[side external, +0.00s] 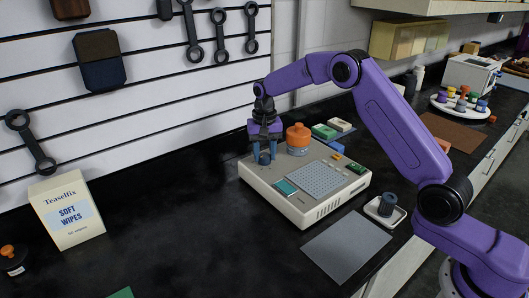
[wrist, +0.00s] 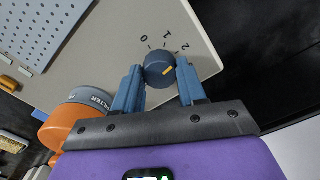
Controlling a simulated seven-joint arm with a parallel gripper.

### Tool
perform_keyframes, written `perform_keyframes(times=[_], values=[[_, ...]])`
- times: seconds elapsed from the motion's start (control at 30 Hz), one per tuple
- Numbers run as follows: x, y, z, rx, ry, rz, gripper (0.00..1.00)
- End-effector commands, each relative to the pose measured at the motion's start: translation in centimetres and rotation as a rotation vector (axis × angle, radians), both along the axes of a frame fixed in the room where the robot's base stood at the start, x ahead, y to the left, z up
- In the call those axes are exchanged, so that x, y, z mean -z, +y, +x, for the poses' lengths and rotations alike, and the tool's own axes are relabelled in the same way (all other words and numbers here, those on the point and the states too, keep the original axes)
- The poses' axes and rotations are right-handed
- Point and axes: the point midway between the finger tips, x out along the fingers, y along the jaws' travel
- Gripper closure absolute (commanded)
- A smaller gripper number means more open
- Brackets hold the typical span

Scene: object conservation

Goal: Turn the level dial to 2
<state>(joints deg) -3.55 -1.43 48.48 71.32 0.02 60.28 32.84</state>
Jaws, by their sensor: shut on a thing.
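The level dial (wrist: 158,66) is a round dark blue knob with a short orange mark on its top. The numbers 0, 1 and 2 are printed in an arc beyond it on the pale panel. The orange mark is on the knob's right side, closest to the 2; I cannot tell whether it lines up exactly. My gripper (wrist: 160,80) has its two blue fingers shut on the dial, one on each side. In the side external view, my gripper (side external: 262,152) is lowered onto the dial (side external: 264,158) at the back left corner of the beige device (side external: 322,216).
An orange-topped grey canister labelled FILTER (side external: 298,139) stands close beside my gripper on the device; it also shows in the wrist view (wrist: 75,118). A wipes box (side external: 66,212) stands left. A grey mat (side external: 346,246) and a small dish (side external: 372,216) lie right. The counter's left middle is clear.

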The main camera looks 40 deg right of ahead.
Motion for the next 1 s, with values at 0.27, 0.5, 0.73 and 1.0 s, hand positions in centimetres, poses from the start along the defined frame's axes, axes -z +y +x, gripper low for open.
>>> perform_keyframes(times=[0.27, 0.5, 0.73, 1.0], values=[[-0.16, -0.01, 0.13, 0.101, -0.007, 0.0, 0.9], [-0.17, -0.04, 0.15, 0.126, -0.007, 0.0, 0.9], [-0.18, -0.06, 0.16, 0.126, -0.007, 0.0, 0.9], [-0.13, -0.05, 0.12, 0.125, -0.004, 0.0, 0.34]])
